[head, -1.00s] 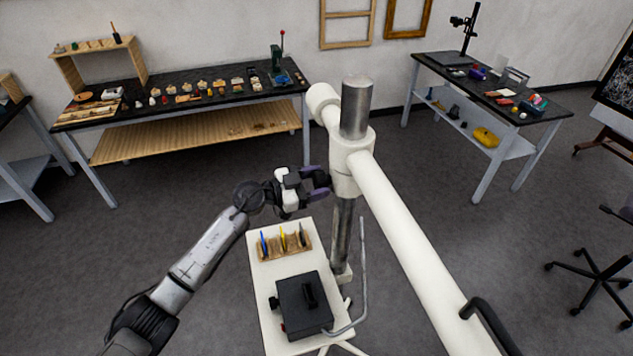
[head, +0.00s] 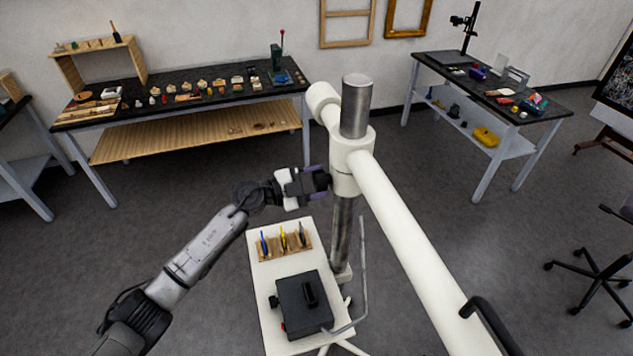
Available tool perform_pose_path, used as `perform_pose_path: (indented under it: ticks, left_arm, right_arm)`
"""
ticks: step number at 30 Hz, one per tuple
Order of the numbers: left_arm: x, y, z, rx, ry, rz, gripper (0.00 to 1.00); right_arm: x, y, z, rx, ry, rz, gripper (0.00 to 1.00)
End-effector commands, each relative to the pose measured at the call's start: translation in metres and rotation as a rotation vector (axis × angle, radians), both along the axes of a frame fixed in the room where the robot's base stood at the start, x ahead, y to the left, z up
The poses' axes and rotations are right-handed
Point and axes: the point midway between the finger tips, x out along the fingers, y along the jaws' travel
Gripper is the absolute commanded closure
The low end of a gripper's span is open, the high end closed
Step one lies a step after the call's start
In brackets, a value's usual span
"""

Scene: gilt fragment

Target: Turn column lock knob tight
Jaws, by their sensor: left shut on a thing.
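The metal column (head: 345,228) stands upright in the middle of the head view. A white clamp collar (head: 350,160) sits around it, with a long white boom arm (head: 412,242) running to the lower right. My left gripper (head: 323,181) is at the left side of the collar, shut on a small dark thing there, which fits the lock knob. The knob is mostly hidden by the fingers, so its turn and tightness cannot be seen. My right gripper is not in view.
Below the gripper is a white stand tray (head: 262,312) with a wooden tool rack (head: 284,247) and a black box (head: 304,305). A bent grey rod (head: 363,275) rises beside the column. Workbenches (head: 180,100) stand at the back; open floor lies between.

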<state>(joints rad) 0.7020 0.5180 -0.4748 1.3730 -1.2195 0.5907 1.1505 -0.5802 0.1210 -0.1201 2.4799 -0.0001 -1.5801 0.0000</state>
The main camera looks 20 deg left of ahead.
Motion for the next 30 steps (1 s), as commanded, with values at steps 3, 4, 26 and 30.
perform_pose_path:
  ticks: [3, 4, 26, 30]
  left_arm:
    - [0.0, 0.0, -0.001, 0.068, -0.087, -0.001, 0.69]
    - [0.0, 0.0, -0.002, 0.086, -0.109, -0.001, 0.69]
    - [0.001, 0.0, -0.002, 0.503, -0.64, -0.001, 0.69]
    - [0.001, 0.001, -0.002, 0.564, -0.716, 0.0, 0.69]
  right_arm:
    - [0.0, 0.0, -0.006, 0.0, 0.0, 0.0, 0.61]
    - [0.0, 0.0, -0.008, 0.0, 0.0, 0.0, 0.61]
    - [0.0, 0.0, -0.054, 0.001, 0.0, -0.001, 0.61]
    - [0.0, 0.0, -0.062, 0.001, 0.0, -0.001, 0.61]
